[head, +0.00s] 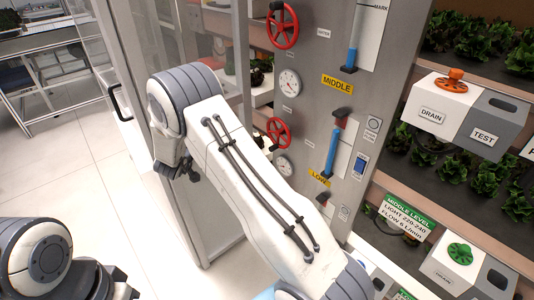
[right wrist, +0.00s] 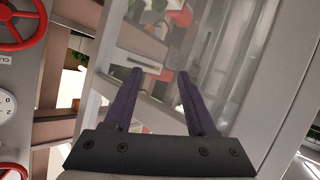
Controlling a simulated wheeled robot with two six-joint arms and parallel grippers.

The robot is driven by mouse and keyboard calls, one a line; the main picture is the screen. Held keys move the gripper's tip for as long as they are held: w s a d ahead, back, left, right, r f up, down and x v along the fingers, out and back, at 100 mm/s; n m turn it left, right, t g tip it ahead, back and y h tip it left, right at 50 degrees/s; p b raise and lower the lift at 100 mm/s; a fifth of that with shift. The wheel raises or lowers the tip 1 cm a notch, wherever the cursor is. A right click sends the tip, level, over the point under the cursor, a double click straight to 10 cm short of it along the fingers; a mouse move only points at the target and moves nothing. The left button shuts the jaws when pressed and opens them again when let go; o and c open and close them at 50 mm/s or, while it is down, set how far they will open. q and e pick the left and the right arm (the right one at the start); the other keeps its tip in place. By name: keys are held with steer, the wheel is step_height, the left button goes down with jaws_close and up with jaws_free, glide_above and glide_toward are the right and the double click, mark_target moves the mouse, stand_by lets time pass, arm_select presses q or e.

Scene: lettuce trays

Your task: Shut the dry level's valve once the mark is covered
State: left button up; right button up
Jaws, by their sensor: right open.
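In the head view a grey panel carries an upper red valve wheel (head: 283,25) and a lower red valve wheel (head: 278,133), each above a round gauge. A sight tube (head: 352,58) above the MIDDLE label (head: 337,84) holds blue liquid; a MARK label (head: 380,8) is beside its upper part. A lower tube (head: 331,152) above the LOWER label (head: 319,178) also shows blue. I cannot tell which level is dry. My right gripper (right wrist: 160,72) is open and empty before glass, right of a red wheel (right wrist: 20,22). My left gripper is out of view.
My right arm crosses in front of the panel's lower left. A glass door (head: 205,215) stands left of the panel. Shelves of lettuce and DRAIN boxes with an orange knob (head: 451,82) and a green knob (head: 460,253) are at right. The floor at left is clear.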

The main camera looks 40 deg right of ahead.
steer(key=s+d+f+m+g+h, duration=0.35)
steer(key=d+f+h, duration=0.25)
steer(key=d, duration=0.2)
steer(key=g+h, duration=0.3)
steer(key=g, duration=0.3)
glide_toward(270, 150)
steer(key=shift+m, duration=0.45)
steer(key=d, duration=0.9)
steer(key=shift+w+d+f+p, duration=0.15)
steer(key=shift+w+d+p, duration=0.2)
steer(key=shift+d, duration=0.05)
